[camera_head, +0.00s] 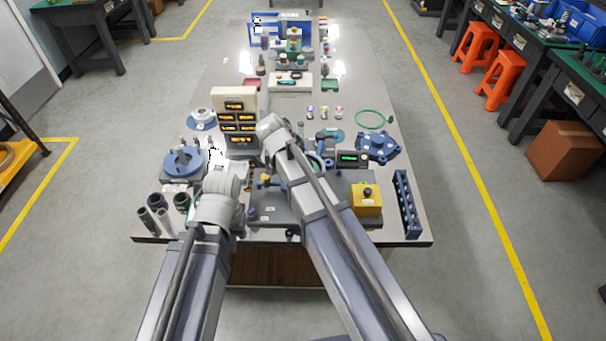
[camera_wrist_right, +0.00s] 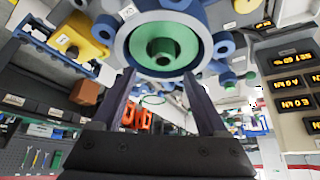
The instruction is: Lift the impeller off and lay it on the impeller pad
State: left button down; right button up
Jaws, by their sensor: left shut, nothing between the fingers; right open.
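The impeller appears to be the green round part (camera_wrist_right: 164,44), seated inside a grey ring on a blue pump body (camera_wrist_right: 205,25) in the right wrist view. In the head view a strip of green (camera_head: 317,161) shows beside my right arm, which hides most of the pump. My right gripper (camera_wrist_right: 158,84) is open and empty, its fingertips apart near the lower edge of the grey ring; I cannot tell whether they touch it. My left gripper (camera_head: 214,157) is shut and empty, near the blue round fixture. A flat teal disc (camera_head: 333,135) may be the impeller pad.
A display rack (camera_head: 235,112) stands left of my right arm. A blue flanged cover (camera_head: 377,147), a yellow box (camera_head: 367,198) and a blue slotted rack (camera_head: 407,204) lie to the right. A blue round fixture (camera_head: 184,162) stands at left. The table's right back is fairly clear.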

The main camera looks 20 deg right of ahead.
jog(key=b+x, duration=0.2)
jog(key=x, duration=0.1)
jog(key=b+x, duration=0.2)
jog(key=shift+a+f, duration=0.15)
jog(key=shift+a, duration=0.25)
grip_shut()
dwell(0.5)
